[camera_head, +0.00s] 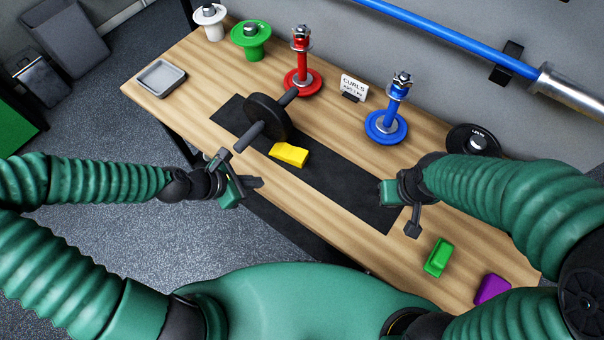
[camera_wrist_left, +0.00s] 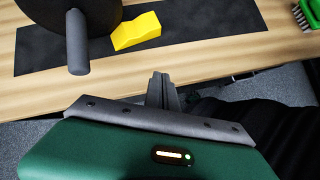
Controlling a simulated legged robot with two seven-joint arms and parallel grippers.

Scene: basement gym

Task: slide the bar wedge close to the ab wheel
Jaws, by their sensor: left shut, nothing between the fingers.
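The yellow bar wedge (camera_head: 289,154) lies on the black mat on the bench, with a notch in its top. It also shows in the left wrist view (camera_wrist_left: 136,31). The ab wheel (camera_head: 266,116), a black disc with grey handles, stands just to its left on the mat; they look very near each other. In the left wrist view the wheel's handle (camera_wrist_left: 77,45) points at me. My left gripper (camera_head: 253,182) is shut and empty at the bench's front edge, nearer to me than the wedge.
Red (camera_head: 302,78) and blue (camera_head: 387,122) weight posts and a small sign (camera_head: 353,87) stand behind the mat (camera_head: 350,190). A grey tray (camera_head: 161,78) is at far left. The mat right of the wedge is clear.

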